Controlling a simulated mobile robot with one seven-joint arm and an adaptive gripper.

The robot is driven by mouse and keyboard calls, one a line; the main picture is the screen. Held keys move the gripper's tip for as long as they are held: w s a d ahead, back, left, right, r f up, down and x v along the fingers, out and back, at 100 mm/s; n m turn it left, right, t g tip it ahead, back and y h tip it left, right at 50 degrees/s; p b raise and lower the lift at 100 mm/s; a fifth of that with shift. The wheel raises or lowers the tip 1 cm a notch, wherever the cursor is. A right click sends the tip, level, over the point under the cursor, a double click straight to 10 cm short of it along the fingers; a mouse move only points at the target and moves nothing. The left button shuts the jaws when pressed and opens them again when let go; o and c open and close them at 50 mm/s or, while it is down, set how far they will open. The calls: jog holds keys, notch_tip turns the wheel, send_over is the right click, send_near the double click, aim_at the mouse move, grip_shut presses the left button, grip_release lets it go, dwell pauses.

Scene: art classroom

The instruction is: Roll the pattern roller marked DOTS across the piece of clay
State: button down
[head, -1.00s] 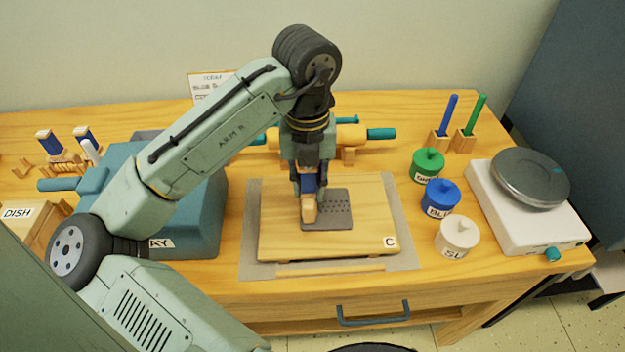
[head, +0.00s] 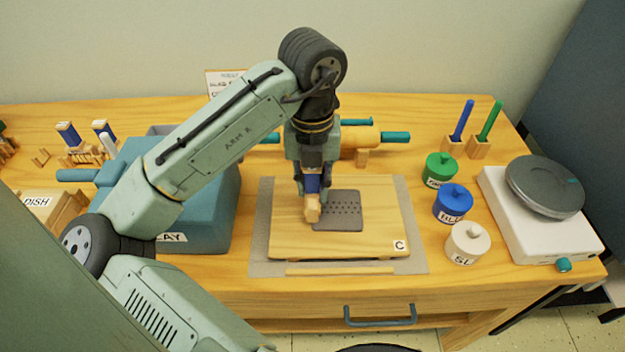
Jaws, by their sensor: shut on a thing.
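The piece of clay (head: 347,212) is a flat grey slab with rows of small dot marks on its surface. It lies on a wooden board marked C (head: 385,243), which rests on a grey mat (head: 262,240). My gripper (head: 313,190) points down over the left part of the clay, shut on the pattern roller (head: 312,209). The roller shows a blue handle part and a pale wooden end. Its marking is not readable, and the gripper hides much of it. I cannot tell whether the roller touches the clay.
A white device with a grey disc (head: 545,185) is farther right. A teal box (head: 205,215) is at left. Other rollers (head: 70,135) stand far left.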

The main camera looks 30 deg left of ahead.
aim_at(313, 170)
dwell(0.3)
notch_tip(313, 170, up, 3)
jog(key=p, duration=0.3)
jog(key=shift+r, duration=2.55)
